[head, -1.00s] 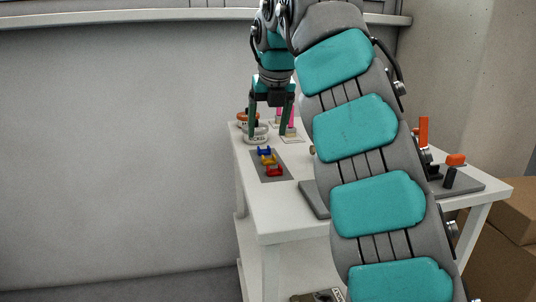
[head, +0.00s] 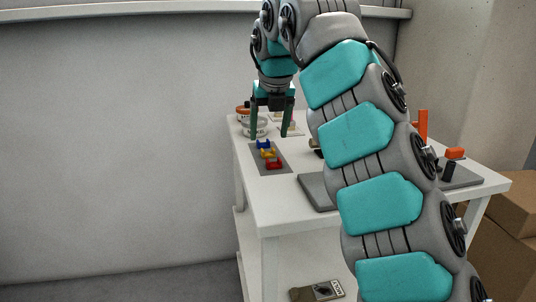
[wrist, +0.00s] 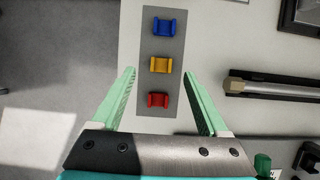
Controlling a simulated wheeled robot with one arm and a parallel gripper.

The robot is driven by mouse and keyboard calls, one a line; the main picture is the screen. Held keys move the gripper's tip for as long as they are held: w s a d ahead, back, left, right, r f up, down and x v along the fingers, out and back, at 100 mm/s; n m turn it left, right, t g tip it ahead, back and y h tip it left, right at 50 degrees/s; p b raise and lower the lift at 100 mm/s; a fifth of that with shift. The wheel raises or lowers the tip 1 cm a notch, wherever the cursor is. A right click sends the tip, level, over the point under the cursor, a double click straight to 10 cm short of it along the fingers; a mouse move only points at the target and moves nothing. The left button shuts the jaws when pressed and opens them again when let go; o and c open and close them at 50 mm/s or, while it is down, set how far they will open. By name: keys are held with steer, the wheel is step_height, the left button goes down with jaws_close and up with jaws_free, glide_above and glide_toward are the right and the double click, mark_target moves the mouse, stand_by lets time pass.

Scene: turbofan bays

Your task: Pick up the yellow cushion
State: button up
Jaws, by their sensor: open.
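The yellow cushion (head: 267,154) is a small saddle-shaped block in the middle of a row on a grey mat (head: 284,167). A blue cushion (head: 263,145) is behind it and a red one (head: 273,163) in front. In the wrist view the yellow cushion (wrist: 160,65) lies between blue (wrist: 163,28) and red (wrist: 158,100), just beyond my fingertips. My gripper (head: 269,135) is open and empty, fingers pointing down above the table. In the wrist view its green fingers (wrist: 161,73) are spread wide on either side of the row, with the red cushion nearest the palm.
The white table (head: 280,211) holds round containers (head: 254,128) at the back left. A grey plate (head: 316,192) lies at the front, and orange and black parts (head: 454,155) stand at the right. A bar-like part (wrist: 273,88) lies right of the mat. My arm hides the table's middle.

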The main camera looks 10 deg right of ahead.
mark_target(268, 152)
steer(key=shift+f, duration=0.1)
steer(key=b+x, duration=0.1)
steer(key=x, duration=0.3)
steer(key=shift+s+d+f+b, duration=0.1)
steer(key=shift+s+d+b, duration=0.05)
steer(key=shift+b, duration=0.2)
steer(key=shift+w+f, duration=0.25)
steer(key=shift+f, duration=0.1)
jaws_close()
